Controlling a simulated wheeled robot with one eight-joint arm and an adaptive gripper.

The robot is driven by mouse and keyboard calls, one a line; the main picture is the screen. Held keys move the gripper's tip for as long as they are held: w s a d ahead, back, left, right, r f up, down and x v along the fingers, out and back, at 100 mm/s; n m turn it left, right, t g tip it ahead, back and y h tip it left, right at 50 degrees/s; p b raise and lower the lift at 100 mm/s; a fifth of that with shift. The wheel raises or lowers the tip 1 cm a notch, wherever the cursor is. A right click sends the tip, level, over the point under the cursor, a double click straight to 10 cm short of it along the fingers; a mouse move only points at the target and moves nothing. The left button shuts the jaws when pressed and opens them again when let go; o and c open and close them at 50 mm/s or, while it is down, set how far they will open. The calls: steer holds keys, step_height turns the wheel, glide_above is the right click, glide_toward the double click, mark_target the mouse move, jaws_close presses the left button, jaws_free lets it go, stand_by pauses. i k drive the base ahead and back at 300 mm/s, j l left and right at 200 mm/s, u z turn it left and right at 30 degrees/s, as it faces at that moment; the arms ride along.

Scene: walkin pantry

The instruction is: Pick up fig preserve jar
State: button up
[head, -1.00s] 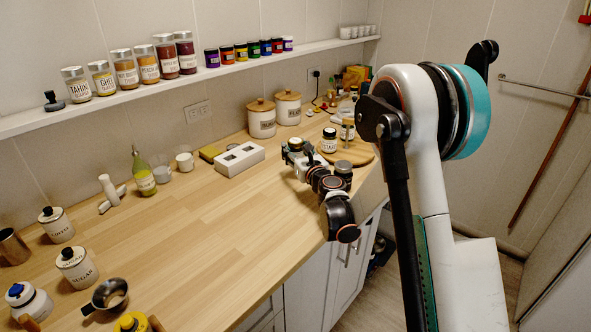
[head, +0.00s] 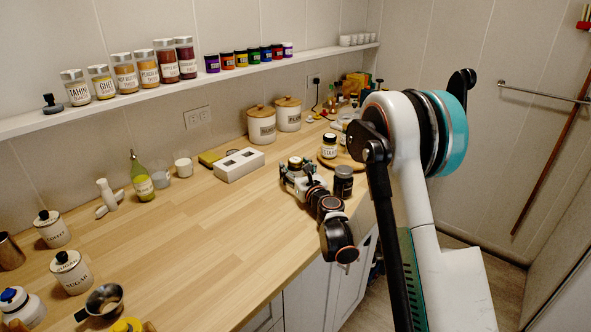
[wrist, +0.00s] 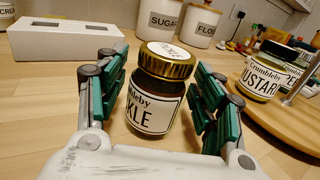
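No label that I can read says fig preserve. A dark glass jar with a gold lid (wrist: 155,92) stands upright on the counter between my fingers; its label reads "Crumbleby" and ends in "KLE". In the head view this jar (head: 295,163) shows at my gripper (head: 297,178). In the wrist view my gripper (wrist: 158,88) is open around the jar, with a gap at the left finger; contact at the right is unclear. Another dark jar (head: 343,182) stands just right of my gripper, its label too small to read.
A mustard jar (wrist: 263,72) stands on a round wooden board (wrist: 238,103) to the right. A white slotted box (head: 239,165) and lidded canisters (head: 262,125) stand behind. A shelf (head: 150,92) holds several labelled jars. The left counter has free room.

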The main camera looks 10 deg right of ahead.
mark_target(342, 182)
steer(key=k+l, duration=0.2)
steer(key=k, duration=0.25)
steer(key=k+l, duration=0.15)
steer(key=k, duration=0.25)
